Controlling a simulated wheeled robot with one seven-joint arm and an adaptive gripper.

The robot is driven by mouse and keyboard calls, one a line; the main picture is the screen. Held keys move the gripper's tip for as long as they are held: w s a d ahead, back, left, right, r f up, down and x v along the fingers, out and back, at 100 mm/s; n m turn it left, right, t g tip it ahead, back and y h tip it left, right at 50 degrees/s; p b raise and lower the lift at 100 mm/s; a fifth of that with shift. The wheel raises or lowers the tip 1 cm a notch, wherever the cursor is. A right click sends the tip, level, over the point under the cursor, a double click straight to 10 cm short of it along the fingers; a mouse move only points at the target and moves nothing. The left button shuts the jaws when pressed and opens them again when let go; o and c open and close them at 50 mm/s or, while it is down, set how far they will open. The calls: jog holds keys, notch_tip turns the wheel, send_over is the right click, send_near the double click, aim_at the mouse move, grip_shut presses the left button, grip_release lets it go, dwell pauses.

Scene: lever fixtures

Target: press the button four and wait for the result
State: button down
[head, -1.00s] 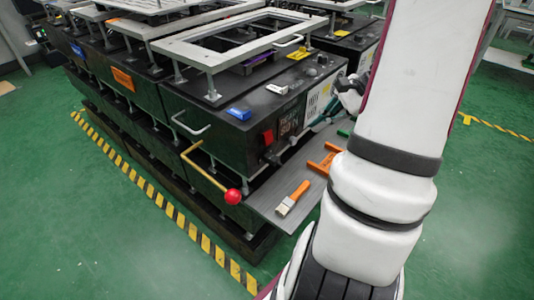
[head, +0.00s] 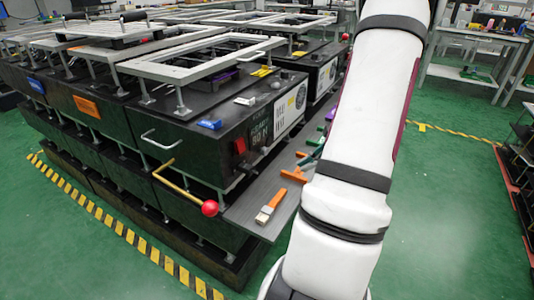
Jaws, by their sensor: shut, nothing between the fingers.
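The black machine (head: 195,130) stands left of my arm with its panel side facing right. That side carries a red switch (head: 239,146), a dark display (head: 260,133) with pale characters, and a white panel (head: 290,112) with small markings. No button labelled four can be made out at this size. My white arm crosses the right-centre of the head view and runs out at the top edge. My gripper is not in view, so its place relative to the panel does not show.
A grey shelf (head: 243,213) below the panel holds a brush (head: 270,207), an orange tool (head: 296,174) and other tools. A yellow lever (head: 180,187) with a red ball (head: 209,208) sticks out at the front corner. Green floor (head: 450,220) is open at right.

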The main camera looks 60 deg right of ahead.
jog(key=shift+w+a, duration=0.15)
jog(key=shift+w, duration=1.95)
jog(key=shift+w+a, duration=0.15)
jog(key=shift+w, duration=1.9)
jog(key=shift+w, duration=0.15)
jog(key=shift+w, duration=0.3)
jog(key=shift+w+a, duration=0.1)
jog(key=shift+w, duration=0.4)
jog(key=shift+s, duration=0.95)
jog(key=shift+s+d, duration=0.15)
jog(key=shift+s, duration=1.1)
jog(key=shift+s+d, duration=0.1)
jog(key=shift+s, duration=1.15)
